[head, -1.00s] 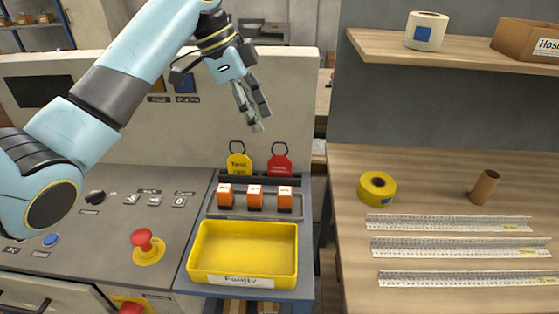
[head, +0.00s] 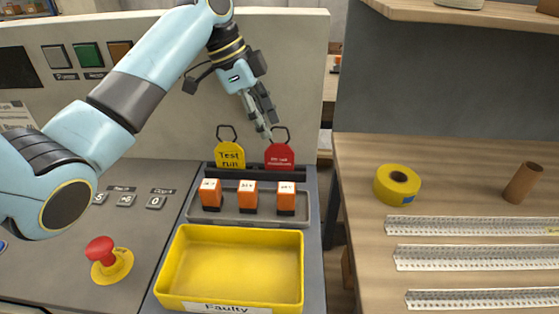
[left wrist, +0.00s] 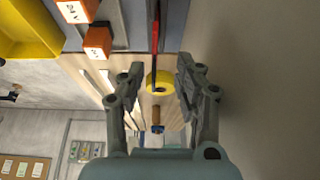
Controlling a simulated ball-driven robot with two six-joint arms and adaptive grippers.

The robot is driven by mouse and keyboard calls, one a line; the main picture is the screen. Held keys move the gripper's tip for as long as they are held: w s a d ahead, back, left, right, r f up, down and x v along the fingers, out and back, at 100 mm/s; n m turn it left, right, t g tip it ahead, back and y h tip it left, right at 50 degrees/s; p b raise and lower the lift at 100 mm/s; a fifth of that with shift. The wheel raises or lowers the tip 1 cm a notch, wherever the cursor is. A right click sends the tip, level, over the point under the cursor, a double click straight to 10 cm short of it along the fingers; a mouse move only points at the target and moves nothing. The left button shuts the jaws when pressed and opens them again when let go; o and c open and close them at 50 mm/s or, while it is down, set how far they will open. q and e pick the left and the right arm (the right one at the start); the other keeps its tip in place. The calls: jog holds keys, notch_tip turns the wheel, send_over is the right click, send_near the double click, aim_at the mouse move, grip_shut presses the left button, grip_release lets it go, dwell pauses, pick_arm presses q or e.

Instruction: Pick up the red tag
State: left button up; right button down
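The red tag (head: 280,156) stands upright in a dark rack, with a dark loop on top. It is beside the yellow "Test run" tag (head: 230,155), to its right. My left gripper (head: 268,133) points down just above and slightly left of the red tag's loop. In the left wrist view, my left gripper (left wrist: 160,76) is open with nothing between its fingers. The red tag shows there as a thin red edge-on strip (left wrist: 155,30), above the fingertips in the picture and lined up with the gap between them. My right gripper is not in view.
Several orange blocks (head: 247,197) stand in a grey tray in front of the tags. A yellow "Faulty" bin (head: 230,307) lies nearer. A panel (head: 290,90) rises behind. A yellow tape roll (head: 397,185) and metal strips (head: 480,257) lie on the wooden table at right.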

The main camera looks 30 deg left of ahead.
aim_at(276, 144)
pick_arm(q)
jog(key=x, duration=0.7)
jog(key=shift+s+d+r+p, duration=0.1)
jog(key=shift+s+d+p, duration=0.2)
jog(key=shift+p, duration=0.1)
jog(key=shift+c, duration=0.4)
grip_shut()
